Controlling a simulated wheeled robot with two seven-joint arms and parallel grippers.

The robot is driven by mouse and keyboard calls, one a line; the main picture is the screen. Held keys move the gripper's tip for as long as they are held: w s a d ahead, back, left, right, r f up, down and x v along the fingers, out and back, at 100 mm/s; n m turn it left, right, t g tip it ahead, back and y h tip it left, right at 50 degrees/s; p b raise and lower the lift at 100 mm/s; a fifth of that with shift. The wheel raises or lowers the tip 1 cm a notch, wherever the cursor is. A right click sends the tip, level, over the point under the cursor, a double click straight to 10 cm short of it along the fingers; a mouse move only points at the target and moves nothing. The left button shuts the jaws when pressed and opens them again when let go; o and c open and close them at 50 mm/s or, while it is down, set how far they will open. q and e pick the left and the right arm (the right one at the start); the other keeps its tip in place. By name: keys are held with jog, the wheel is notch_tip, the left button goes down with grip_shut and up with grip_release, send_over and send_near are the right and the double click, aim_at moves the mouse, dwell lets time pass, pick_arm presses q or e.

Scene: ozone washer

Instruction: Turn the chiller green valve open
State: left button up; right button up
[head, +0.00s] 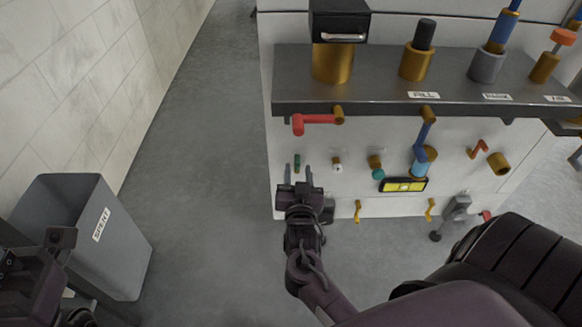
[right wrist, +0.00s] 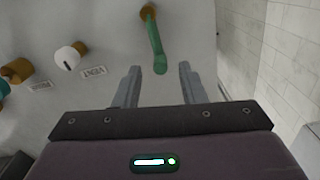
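The green valve handle (head: 297,163) is on the white front panel, at the left end of the row of valves. In the right wrist view the green handle (right wrist: 156,46) is a slim lever on a brass stem, its free end reaching down toward the gap between my fingers. My right gripper (head: 299,182) is in front of the panel just below the handle. In the right wrist view the right gripper (right wrist: 160,88) is open, with nothing between its fingers. My left gripper (head: 60,240) shows only partly at the lower left, and its fingers are unclear.
A red-handled valve (head: 312,120) is above the green one. A white knob (head: 337,164) and a teal knob (head: 376,168) are to its right. A dark shelf (head: 390,97) overhangs the panel. A grey bin (head: 125,245) stands left; open floor lies between.

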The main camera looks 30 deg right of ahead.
aim_at(298, 166)
jog(key=shift+b+x, duration=0.35)
jog(key=shift+x, duration=1.5)
grip_shut()
